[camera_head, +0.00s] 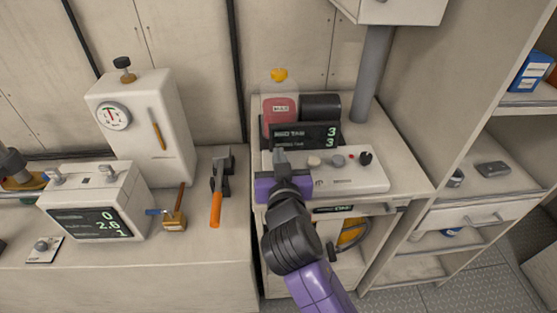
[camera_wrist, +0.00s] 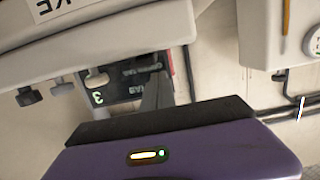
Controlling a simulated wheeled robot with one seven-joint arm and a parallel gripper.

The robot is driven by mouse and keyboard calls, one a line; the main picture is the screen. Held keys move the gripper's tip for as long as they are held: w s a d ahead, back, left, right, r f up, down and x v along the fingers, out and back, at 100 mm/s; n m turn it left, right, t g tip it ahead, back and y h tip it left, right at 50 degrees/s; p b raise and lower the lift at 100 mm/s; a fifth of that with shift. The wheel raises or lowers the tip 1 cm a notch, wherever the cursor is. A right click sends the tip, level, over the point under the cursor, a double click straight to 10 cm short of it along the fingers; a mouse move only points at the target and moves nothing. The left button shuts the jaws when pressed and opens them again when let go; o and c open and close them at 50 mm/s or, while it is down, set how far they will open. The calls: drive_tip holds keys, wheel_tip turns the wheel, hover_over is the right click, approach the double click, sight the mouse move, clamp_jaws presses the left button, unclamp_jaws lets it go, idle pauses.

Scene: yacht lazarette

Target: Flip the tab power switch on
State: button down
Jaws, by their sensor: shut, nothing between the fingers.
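A white control box (camera_head: 345,182) sits on the bench in the head view, with a row of knobs and buttons on top. A dark display (camera_head: 305,136) behind it reads "TAB" and 3; it also shows upside down in the wrist view (camera_wrist: 125,92). My gripper (camera_head: 280,157), with its purple body, is shut and empty over the left end of the box. Its grey fingers (camera_wrist: 157,96) point toward the display in the wrist view. I cannot tell whether the fingertips touch the box. No tab power switch is clearly visible; my gripper hides the box's left end.
A bottle of red liquid (camera_head: 280,108) and a dark cylinder (camera_head: 321,107) stand behind the display. A grey post (camera_head: 373,75) rises behind the box. To the left are an orange-handled tool (camera_head: 216,207) and a white display unit (camera_head: 95,205). Shelves (camera_head: 470,215) stand at the right.

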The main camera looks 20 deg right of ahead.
drive_tip(key=shift+w+d+r+p, duration=0.15)
drive_tip(key=shift+r+p, duration=0.4)
drive_tip(key=shift+r, duration=0.7)
drive_tip(key=r+b+v, duration=0.1)
drive_tip(key=b+v, duration=0.1)
drive_tip(key=v, duration=0.7)
drive_tip(key=shift+s+r, duration=0.25)
drive_tip(key=shift+r, duration=0.15)
